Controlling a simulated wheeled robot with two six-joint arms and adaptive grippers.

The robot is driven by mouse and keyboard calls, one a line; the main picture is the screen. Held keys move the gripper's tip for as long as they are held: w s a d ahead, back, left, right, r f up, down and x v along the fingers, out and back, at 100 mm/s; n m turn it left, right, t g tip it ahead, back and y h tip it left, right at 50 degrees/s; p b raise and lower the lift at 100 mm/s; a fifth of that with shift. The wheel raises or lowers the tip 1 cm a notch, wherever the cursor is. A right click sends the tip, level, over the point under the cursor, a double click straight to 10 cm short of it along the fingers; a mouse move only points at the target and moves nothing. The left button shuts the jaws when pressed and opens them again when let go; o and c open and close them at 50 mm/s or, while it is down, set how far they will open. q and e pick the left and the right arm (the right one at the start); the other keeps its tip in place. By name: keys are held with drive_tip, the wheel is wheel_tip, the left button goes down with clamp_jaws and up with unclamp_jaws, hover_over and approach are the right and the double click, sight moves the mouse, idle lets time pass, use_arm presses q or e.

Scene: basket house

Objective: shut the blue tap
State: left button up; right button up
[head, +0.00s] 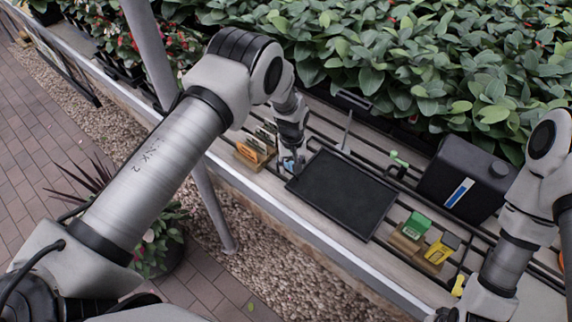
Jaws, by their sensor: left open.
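The blue tap (288,163) shows only as a small light-blue patch at the left edge of the black tray, mostly hidden behind my left gripper. My left gripper (296,162) points down right at the tap, with its fingers open. I cannot tell whether they touch the tap or how its handle is turned.
A black tray (342,193) lies right of the tap. A green tap (398,160) and a black canister (462,178) stand beyond it. Wooden holders carry seed-packet-like cards (257,147), a green box (416,225) and a yellow box (440,249). Dense plants fill the back.

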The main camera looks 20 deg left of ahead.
use_arm(q)
drive_tip(key=shift+d, duration=0.15)
drive_tip(key=shift+a, duration=0.25)
drive_tip(key=shift+s+a+p, duration=0.3)
drive_tip(key=shift+s+a, duration=0.05)
drive_tip(key=shift+a, duration=0.3)
drive_tip(key=shift+w+d+f+b, duration=0.1)
drive_tip(key=shift+w+d+b, duration=0.1)
drive_tip(key=shift+b, duration=0.2)
wheel_tip(320, 180, up, 7)
drive_tip(key=p, duration=0.4)
drive_tip(key=shift+o, duration=0.3)
